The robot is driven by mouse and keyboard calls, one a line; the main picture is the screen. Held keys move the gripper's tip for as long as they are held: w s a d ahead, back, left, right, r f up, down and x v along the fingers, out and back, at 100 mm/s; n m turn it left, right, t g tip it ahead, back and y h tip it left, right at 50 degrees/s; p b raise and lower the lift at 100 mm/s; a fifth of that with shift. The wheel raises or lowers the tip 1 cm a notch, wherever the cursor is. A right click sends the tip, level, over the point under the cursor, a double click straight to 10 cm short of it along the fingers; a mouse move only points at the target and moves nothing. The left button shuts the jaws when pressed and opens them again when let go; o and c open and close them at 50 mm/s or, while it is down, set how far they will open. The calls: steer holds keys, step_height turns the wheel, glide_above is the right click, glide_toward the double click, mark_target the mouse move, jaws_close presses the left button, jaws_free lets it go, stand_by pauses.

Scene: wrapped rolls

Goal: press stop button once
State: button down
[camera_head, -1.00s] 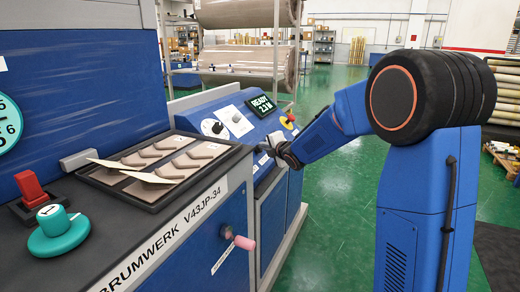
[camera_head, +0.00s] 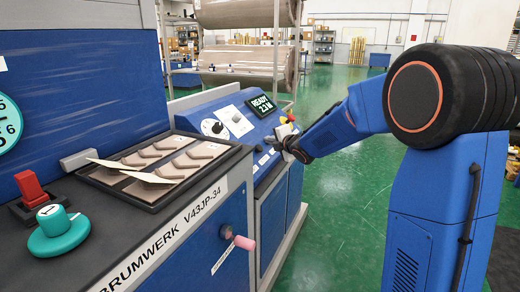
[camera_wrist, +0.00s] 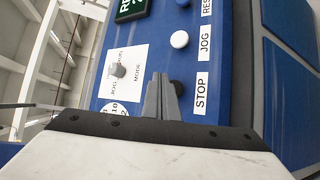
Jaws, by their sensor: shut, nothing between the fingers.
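The stop button (camera_wrist: 177,87) is a dark round button beside the white STOP label (camera_wrist: 201,93) on the blue control panel (camera_wrist: 215,40) in the wrist view. My gripper (camera_wrist: 162,78) is shut and empty, its grey fingertips just left of the button and partly covering it. Whether they touch it cannot be told. In the head view my gripper (camera_head: 274,143) is at the right part of the panel (camera_head: 195,113), where the stop button cannot be made out.
A white button (camera_wrist: 180,39) by JOG and a blue button (camera_wrist: 183,3) lie in line with the stop button. A mode knob (camera_wrist: 117,70) is to the left. The display (camera_head: 262,105) reads READY. A yellow-and-red control (camera_head: 288,119) is close behind my gripper.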

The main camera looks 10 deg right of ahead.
steer(key=shift+s+d+r, duration=0.25)
steer(key=shift+d+r, duration=0.1)
steer(key=shift+r, duration=0.2)
steer(key=shift+s+d+r, duration=0.25)
steer(key=shift+d+r, duration=0.1)
steer(key=shift+r, duration=0.15)
steer(key=s+d+m+g+h, duration=0.1)
steer(key=s+d+m+h, duration=0.2)
steer(key=s, duration=0.5)
steer(key=s+d+m+g+h, duration=0.1)
steer(key=s+d+m, duration=0.2)
steer(key=s+m, duration=0.4)
steer(key=s+d+m+g+h, duration=0.2)
steer(key=s+d+m, duration=0.1)
steer(key=s, duration=0.6)
steer(key=s+a+f+m+g, duration=0.1)
steer(key=s+f+m+g, duration=0.1)
steer(key=s, duration=0.8)
steer(key=s+a+f+m+g+y, duration=0.1)
steer(key=s+f+m, duration=0.3)
steer(key=s, duration=0.6)
steer(key=s+a+f+m+g, duration=0.1)
steer(key=s+f+m, duration=0.3)
steer(key=s, duration=0.6)
steer(key=shift+s+m+g+y, duration=0.3)
steer(key=shift+s+m+g, duration=0.1)
steer(key=shift+g, duration=0.4)
